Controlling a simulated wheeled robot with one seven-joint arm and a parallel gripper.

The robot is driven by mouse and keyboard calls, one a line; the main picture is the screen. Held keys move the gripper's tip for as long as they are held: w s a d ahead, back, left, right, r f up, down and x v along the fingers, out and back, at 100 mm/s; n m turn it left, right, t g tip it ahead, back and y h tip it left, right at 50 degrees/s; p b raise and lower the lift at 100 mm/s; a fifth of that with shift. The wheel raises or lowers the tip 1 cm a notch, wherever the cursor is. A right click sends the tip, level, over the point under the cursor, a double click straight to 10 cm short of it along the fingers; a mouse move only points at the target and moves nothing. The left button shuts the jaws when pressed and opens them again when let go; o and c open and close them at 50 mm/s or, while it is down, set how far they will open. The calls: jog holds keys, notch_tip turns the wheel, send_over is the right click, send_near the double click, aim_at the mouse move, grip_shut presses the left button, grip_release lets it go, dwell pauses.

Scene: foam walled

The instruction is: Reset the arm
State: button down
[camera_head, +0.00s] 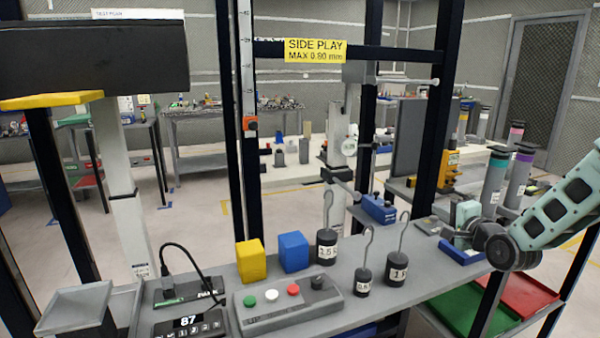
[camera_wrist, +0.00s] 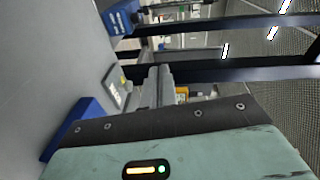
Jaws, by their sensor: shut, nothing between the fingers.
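My teal arm reaches in from the right edge of the head view. My gripper is low over the right part of the grey bench (camera_head: 395,300), by a small blue tray (camera_head: 462,254). In the wrist view my gripper (camera_wrist: 160,76) shows as two pale grey fingers side by side, shut and empty. The bench top (camera_wrist: 50,60) fills the left of that view, and a blue edge (camera_wrist: 75,125) shows close beside my gripper's teal body. In the head view the fingertips are hard to make out.
Hooked weights (camera_head: 327,245), a blue block (camera_head: 293,252), a yellow block (camera_head: 251,261) and a button box (camera_head: 290,303) stand on the bench left of my arm. Dark frame posts (camera_head: 438,110) rise behind it. Green and red trays (camera_head: 525,297) lie below on the right.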

jog(key=s+a+n+g+h, duration=0.2)
jog(key=s+n+g, duration=0.5)
jog(key=s, duration=0.9)
jog(key=s+a+n+g+h, duration=0.2)
jog(key=s+n+g, duration=0.5)
jog(key=s, duration=0.9)
jog(key=s+a+r+n+g+p, duration=0.1)
jog(key=s+a+r+n+p, duration=0.3)
jog(key=a, duration=0.5)
jog(key=s+a+r+n+g+p, duration=0.1)
jog(key=s+a+r+n+p, duration=0.2)
jog(key=s+a, duration=0.5)
notch_tip(320, 180, up, 2)
jog(key=shift+s+a+r+n+y+p, duration=0.2)
jog(key=shift+s+a+n+y+p, duration=0.2)
jog(key=shift+p, duration=0.15)
